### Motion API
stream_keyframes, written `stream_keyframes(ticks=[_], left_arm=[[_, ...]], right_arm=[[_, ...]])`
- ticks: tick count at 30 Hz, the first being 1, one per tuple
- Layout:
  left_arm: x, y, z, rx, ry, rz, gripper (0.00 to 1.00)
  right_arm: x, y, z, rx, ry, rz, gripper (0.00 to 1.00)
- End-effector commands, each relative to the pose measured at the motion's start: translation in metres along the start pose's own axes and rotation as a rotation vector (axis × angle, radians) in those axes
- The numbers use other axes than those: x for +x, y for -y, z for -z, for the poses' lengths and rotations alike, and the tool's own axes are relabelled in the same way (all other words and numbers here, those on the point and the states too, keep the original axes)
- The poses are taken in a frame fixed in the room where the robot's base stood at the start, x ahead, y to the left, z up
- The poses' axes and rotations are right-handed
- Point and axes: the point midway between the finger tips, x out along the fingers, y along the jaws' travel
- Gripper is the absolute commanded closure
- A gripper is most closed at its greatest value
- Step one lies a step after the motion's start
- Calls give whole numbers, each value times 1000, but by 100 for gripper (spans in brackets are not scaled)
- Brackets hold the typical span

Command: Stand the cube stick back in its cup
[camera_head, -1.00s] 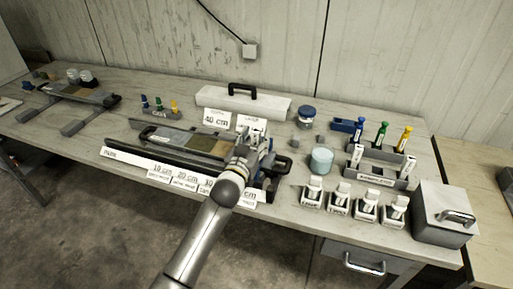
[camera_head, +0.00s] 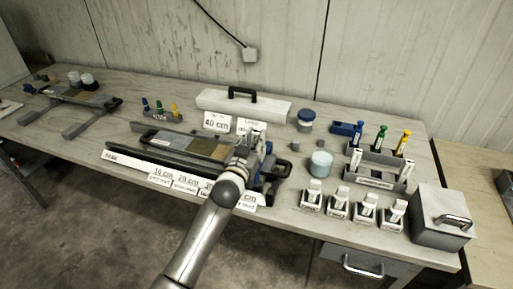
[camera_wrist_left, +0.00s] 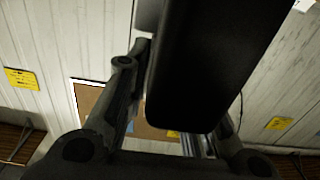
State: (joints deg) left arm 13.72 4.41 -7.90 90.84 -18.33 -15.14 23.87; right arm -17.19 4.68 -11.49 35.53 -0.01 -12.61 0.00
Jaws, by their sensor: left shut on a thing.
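My left gripper (camera_head: 262,146) is over the right end of the core tray in the middle of the table. In the left wrist view its fingers (camera_wrist_left: 175,100) are shut on a large dark block-like thing (camera_wrist_left: 210,70), which fills the upper middle. I cannot tell from the frames whether this is the cube stick. In the head view the arm and gripper hide what is held. A pale teal cup (camera_head: 321,163) stands upright on the table, right of the gripper and apart from it. No stick is clearly seen in it. My right gripper is not in view.
The core tray (camera_head: 165,143) and a labelled strip (camera_head: 130,160) lie left of the gripper. A rack (camera_head: 375,178) with bottles, several white-topped stands (camera_head: 338,202) and a grey box (camera_head: 440,215) are at the right. A blue-lidded jar (camera_head: 306,119) stands behind the cup.

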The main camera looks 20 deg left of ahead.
Motion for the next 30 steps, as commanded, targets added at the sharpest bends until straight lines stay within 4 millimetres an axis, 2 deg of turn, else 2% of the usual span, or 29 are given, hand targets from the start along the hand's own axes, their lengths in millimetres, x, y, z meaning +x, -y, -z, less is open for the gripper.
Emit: stream_keyframes(ticks=[30], left_arm=[[0,0,54,-1,-1,0,100]], right_arm=[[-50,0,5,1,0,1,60]])
